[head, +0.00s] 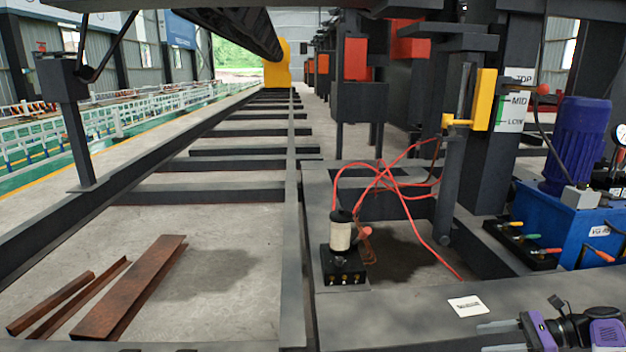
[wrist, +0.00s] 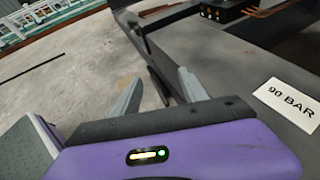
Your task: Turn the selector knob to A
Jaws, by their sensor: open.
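I cannot make out a selector knob or a letter A in either view. A black valve block (head: 512,252) with several coloured handles stands at the right of the head view, before the blue tank. A small black block (head: 343,268) with brass fittings carries a pale cylinder (head: 341,234); a similar block shows at the top of the wrist view (wrist: 208,12). My gripper (head: 482,338) is low at the right in the head view, fingers pointing left. In the wrist view its fingers (wrist: 160,84) are apart with nothing between them.
A white card (head: 467,306) lies on the dark beam near my gripper; it reads 90 BAR in the wrist view (wrist: 288,104). Red hoses (head: 385,190) loop above the beam. The blue tank (head: 565,222) bears a purple motor (head: 579,145). Rusty steel pieces (head: 130,287) lie left.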

